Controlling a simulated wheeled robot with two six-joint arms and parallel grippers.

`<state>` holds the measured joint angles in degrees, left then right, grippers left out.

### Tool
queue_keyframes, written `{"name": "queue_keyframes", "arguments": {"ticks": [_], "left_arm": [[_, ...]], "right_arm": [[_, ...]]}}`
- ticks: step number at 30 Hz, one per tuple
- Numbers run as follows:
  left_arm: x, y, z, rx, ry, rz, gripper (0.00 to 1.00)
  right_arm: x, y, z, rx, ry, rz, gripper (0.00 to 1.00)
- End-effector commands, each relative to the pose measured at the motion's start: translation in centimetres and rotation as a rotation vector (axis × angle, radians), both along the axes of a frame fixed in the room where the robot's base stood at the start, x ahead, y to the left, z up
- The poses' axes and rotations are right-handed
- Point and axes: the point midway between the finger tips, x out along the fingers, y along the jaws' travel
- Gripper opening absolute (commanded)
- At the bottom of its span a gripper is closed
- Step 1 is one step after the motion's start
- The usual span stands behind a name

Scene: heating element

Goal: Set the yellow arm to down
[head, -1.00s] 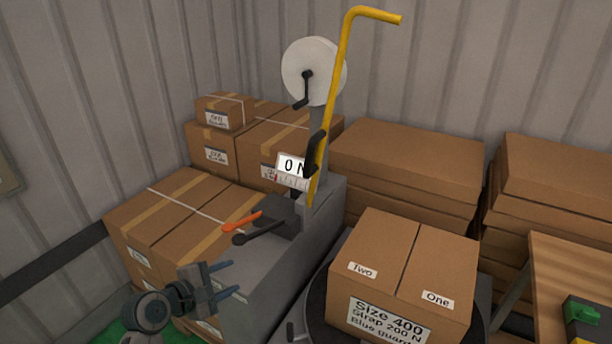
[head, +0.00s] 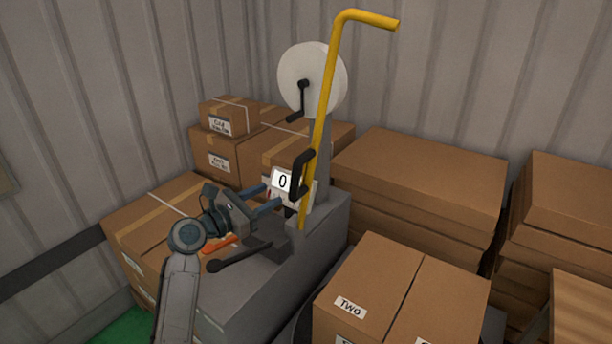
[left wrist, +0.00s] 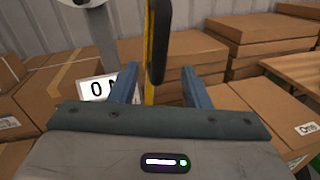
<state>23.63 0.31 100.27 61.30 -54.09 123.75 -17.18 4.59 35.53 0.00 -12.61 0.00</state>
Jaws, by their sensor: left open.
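The yellow arm (head: 323,120) stands nearly upright on the grey machine (head: 262,290), its top bent to the right. A black handle (head: 297,174) sits on its lower part. In the left wrist view the yellow arm (left wrist: 149,60) and its black handle (left wrist: 158,42) show straight ahead, in line with the gap between my fingers. My left gripper (head: 272,196) is open and empty, just left of the handle and apparently short of it. It also shows in the left wrist view (left wrist: 160,88) with both blue fingers apart. My right gripper is not in view.
A white display (head: 283,181) reading 0 is partly hidden behind my gripper. An orange lever (head: 219,243) and a black lever (head: 238,257) lie below my gripper. A white reel (head: 312,78) stands behind the yellow arm. Cardboard boxes (head: 400,285) crowd both sides.

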Motion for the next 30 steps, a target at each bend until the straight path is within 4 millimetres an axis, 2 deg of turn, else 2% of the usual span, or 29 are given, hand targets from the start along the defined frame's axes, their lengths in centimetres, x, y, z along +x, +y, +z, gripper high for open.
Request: {"name": "queue_keyframes", "arguments": {"ticks": [15, 21, 29, 30], "left_arm": [[6.1, -6.2, 0.2, -0.001, 0.001, -0.001, 0.43], [7.1, -7.2, 0.0, 0.002, 0.0, -0.001, 0.43], [7.2, -7.3, 0.0, 0.001, 0.0, 0.0, 0.43], [7.2, -7.3, 0.0, 0.001, 0.0, 0.0, 0.39]], "right_arm": [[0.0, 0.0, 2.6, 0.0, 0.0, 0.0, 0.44], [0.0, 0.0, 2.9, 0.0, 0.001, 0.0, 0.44], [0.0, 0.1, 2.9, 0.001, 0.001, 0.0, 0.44], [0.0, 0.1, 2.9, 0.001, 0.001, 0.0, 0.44]]}}
